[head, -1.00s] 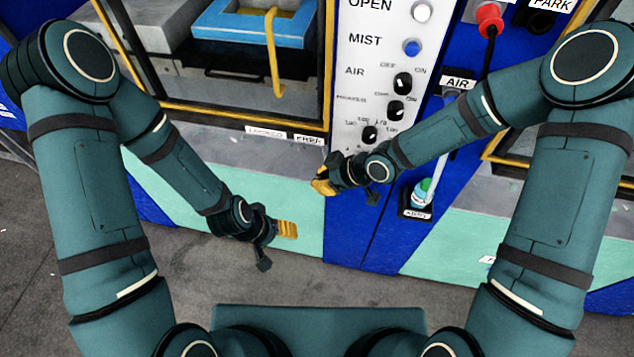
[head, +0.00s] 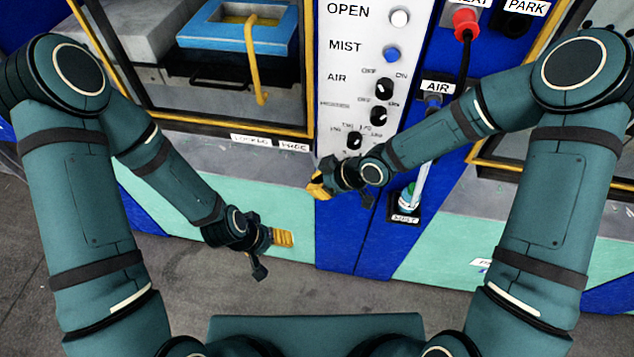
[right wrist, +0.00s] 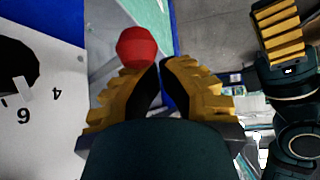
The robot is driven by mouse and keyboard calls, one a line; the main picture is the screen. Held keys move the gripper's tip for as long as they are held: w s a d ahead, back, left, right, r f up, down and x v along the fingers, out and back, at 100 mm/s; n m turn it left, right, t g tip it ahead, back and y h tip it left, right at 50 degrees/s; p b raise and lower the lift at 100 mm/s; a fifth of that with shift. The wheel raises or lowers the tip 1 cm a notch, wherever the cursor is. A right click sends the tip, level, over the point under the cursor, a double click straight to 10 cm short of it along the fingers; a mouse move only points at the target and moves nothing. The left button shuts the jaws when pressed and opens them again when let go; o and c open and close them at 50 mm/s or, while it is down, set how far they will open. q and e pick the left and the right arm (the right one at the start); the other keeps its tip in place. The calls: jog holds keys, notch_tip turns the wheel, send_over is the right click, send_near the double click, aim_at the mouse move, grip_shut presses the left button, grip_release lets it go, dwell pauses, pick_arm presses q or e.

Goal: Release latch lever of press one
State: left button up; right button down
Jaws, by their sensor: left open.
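A round red knob (right wrist: 137,47) shows in the right wrist view, just past the fingertips of my right gripper (right wrist: 159,66). I cannot tell whether it belongs to the latch lever or whether the fingers touch it. The fingertips meet with nothing seen between them. In the head view, my right gripper (head: 318,187) is by the lower end of the control panel, and no red knob shows there. Two labels, LOCKED (head: 250,139) and FREE (head: 293,146), sit under the left press window. My left gripper (head: 282,238) is open and empty before the pale green lower panel.
The white control panel (head: 352,75) has buttons and black dials. A bottle (head: 407,197) stands in the MIST holder at right. Grey floor (head: 180,290) lies below.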

jog(key=shift+d+f, duration=0.2)
jog(key=shift+d, duration=0.2)
pick_arm(q)
jog(key=shift+d, duration=0.15)
pick_arm(e)
jog(key=v, duration=1.1)
jog(key=shift+s+r, duration=0.15)
jog(key=shift+r, duration=0.45)
jog(key=shift+a+f, duration=0.1)
jog(key=shift+a, duration=0.05)
